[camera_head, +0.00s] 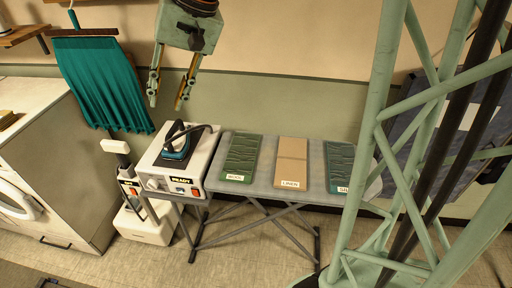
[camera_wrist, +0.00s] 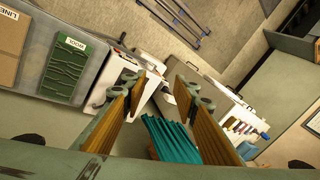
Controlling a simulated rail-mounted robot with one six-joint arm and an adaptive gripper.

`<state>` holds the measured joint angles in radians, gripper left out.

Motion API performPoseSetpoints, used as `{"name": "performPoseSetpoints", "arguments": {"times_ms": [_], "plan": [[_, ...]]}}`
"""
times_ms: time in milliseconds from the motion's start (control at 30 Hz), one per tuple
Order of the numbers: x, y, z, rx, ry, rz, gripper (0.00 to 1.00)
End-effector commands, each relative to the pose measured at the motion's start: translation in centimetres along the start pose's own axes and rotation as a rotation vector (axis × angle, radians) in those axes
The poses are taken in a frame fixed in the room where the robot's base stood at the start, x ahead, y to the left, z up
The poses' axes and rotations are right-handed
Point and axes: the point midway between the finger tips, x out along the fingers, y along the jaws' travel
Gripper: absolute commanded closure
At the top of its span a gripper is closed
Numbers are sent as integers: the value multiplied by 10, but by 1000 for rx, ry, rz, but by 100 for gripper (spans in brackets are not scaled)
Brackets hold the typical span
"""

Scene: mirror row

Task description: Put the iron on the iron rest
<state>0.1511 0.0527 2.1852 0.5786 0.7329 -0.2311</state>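I cannot tell which part of this station is the iron rest. My gripper (camera_head: 166,104) hangs above and slightly behind the iron, apart from it, fingers pointing down. It is open with nothing between its fingers. In the wrist view, the gripper (camera_wrist: 159,84) shows both fingers spread. The station (camera_wrist: 113,82) is partly behind the left finger there, and the iron cannot be made out.
An ironing board (camera_head: 266,186) right of the station carries a green WOOL pad (camera_head: 241,158), a tan LINEN pad (camera_head: 291,163) and another green pad (camera_head: 340,166). A teal cloth (camera_head: 100,85) hangs at left. A white upright appliance (camera_head: 143,222) stands on the floor beside a cabinet (camera_head: 52,165).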

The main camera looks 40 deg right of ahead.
Motion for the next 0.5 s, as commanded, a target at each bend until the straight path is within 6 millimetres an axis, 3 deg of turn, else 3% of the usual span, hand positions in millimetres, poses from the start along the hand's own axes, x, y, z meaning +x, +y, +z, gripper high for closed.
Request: {"name": "performPoseSetpoints", "arguments": {"times_ms": [500], "plan": [[-63, 7, 92, -132, 14, 81, 73]]}}
